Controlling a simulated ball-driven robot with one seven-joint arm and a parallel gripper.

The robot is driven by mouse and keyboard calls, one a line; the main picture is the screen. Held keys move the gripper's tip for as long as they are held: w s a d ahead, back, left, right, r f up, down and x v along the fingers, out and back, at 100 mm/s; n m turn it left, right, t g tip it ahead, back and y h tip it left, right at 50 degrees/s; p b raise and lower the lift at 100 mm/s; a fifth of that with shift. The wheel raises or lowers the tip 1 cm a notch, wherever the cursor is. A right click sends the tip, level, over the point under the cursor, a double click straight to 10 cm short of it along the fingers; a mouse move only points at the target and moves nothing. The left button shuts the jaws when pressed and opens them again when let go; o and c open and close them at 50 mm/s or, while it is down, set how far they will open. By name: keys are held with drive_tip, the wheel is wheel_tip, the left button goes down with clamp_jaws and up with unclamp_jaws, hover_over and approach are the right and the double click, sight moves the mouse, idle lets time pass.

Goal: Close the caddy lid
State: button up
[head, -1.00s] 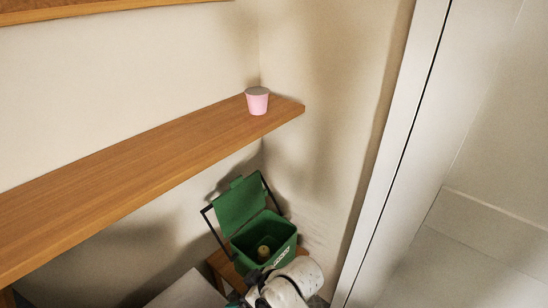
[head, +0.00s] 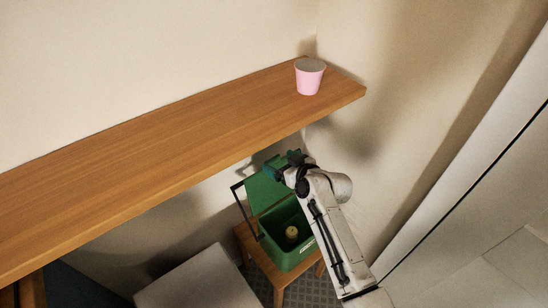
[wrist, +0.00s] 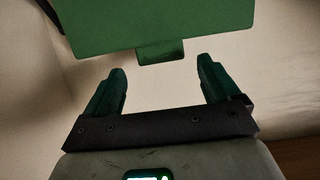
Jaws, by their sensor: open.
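The green caddy (head: 285,258) stands on a small wooden stool in the corner below the shelf. Its lid (head: 262,193) is up, leaning back on its hinge side, and a small yellowish object (head: 291,233) lies inside the open bin. My gripper (head: 280,165) is at the raised lid's upper edge, with my arm reaching over the caddy's right side. In the wrist view the lid (wrist: 155,22) fills the top, its tab pointing down toward the space between the fingers. My gripper (wrist: 162,88) is open and empty there; I cannot tell whether it touches the lid.
A wooden shelf (head: 190,140) runs above and behind the caddy, with a pink cup (head: 309,77) near its right end. A black handle (head: 246,213) stands up at the caddy's left. A pale box-like surface (head: 198,282) is left of the stool (head: 262,262).

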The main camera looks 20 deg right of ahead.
sight(273, 159)
drive_tip(key=shift+x, duration=2.4)
drive_tip(key=shift+a, duration=0.1)
drive_tip(key=shift+c, duration=0.3)
drive_tip(key=shift+f, duration=0.1)
drive_tip(key=c, duration=1.4)
